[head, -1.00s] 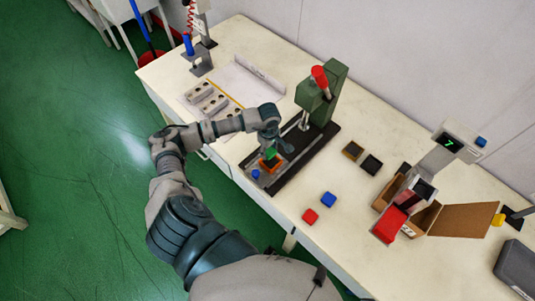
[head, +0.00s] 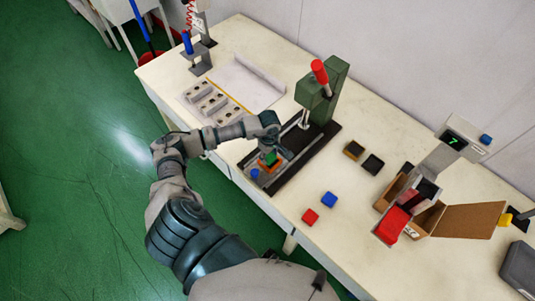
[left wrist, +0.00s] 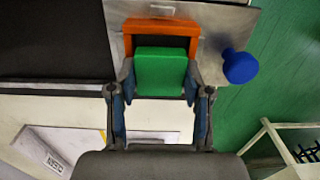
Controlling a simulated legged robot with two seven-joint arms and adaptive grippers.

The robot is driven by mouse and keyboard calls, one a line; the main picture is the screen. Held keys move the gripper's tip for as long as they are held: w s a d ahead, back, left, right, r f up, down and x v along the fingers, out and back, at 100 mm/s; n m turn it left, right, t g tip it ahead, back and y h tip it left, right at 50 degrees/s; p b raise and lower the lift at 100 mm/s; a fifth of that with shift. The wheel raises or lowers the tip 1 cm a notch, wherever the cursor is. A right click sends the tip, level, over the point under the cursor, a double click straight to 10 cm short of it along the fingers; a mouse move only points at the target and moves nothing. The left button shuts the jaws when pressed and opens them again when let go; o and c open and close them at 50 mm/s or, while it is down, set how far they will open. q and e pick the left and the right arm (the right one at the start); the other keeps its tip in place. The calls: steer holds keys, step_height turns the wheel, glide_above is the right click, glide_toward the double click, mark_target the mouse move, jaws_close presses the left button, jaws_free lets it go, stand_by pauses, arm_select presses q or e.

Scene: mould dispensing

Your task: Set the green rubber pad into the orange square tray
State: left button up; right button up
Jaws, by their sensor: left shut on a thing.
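The green rubber pad (left wrist: 160,72) is held between the two fingers of my left gripper (left wrist: 160,84) in the left wrist view. It overlaps the orange square tray (left wrist: 161,25), whose rim shows behind it and along its sides. In the head view the green pad (head: 268,158) is small under my left gripper (head: 273,151), with the orange tray (head: 269,168) just below. I cannot tell whether the pad touches the tray's floor. My right gripper is not in view.
A blue knob (left wrist: 240,66) stands beside the tray. A green press with a red handle (head: 320,72) rises behind. A cardboard box (head: 466,219) is farther right.

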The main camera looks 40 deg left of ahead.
arm_select(q)
steer(key=shift+d+r, duration=0.2)
steer(key=shift+d, duration=0.45)
steer(key=shift+a+f, duration=0.1)
steer(key=shift+a, duration=0.3)
steer(key=shift+a+f+b, duration=0.15)
steer(key=shift+a+b, duration=0.15)
steer(key=shift+a, duration=0.35)
steer(key=shift+d, duration=0.7)
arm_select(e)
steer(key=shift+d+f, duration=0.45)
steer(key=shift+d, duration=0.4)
arm_select(q)
steer(key=shift+a, duration=0.2)
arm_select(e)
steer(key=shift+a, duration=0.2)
